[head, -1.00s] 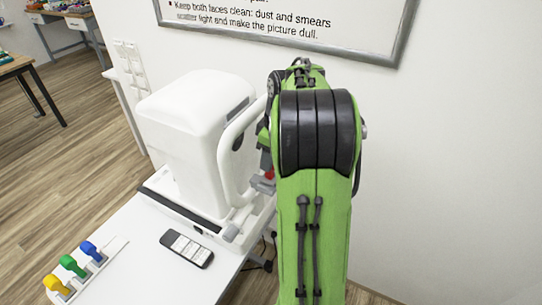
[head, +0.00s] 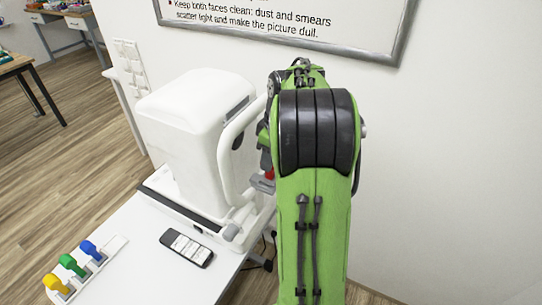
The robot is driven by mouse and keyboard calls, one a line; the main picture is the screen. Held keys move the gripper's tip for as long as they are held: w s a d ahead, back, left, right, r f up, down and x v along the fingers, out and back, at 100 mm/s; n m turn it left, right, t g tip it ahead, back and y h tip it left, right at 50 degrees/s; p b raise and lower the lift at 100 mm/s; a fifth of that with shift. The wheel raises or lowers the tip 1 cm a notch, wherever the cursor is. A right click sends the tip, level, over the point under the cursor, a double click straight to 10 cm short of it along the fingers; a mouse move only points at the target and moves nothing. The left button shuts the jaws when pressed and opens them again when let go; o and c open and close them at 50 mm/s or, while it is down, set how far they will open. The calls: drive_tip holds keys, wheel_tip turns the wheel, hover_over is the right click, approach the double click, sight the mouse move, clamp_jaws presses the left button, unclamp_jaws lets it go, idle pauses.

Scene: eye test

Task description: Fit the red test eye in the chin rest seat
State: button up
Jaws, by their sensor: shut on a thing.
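The red test eye (head: 269,174) shows only as a small red patch at the left edge of my green arm. My gripper (head: 266,160) is mostly hidden behind the arm; a dark grey part of it shows just above the red patch, and it is shut on the red test eye. A grey block (head: 262,184), which looks like the chin rest seat, shows just below the red patch, beside the white face frame (head: 226,150). I cannot tell whether the eye is in the seat or just above it.
The white eye-test instrument (head: 185,120) stands on a white table (head: 150,270). A dark handheld device (head: 187,248) lies in front of it. Yellow (head: 54,284), green (head: 70,264) and blue (head: 89,248) test eyes stand in a rack at the left. A wall is behind.

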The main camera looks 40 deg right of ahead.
drive_tip(key=shift+f, duration=0.4)
drive_tip(key=o, duration=0.9)
drive_tip(key=shift+o, duration=0.2)
wheel_tip(320, 180, up, 16)
drive_tip(key=s+d+p, duration=0.1)
drive_tip(key=s+p, duration=0.1)
drive_tip(key=p, duration=0.5)
drive_tip(key=shift+s+f, duration=0.2)
drive_tip(key=shift+s, duration=0.15)
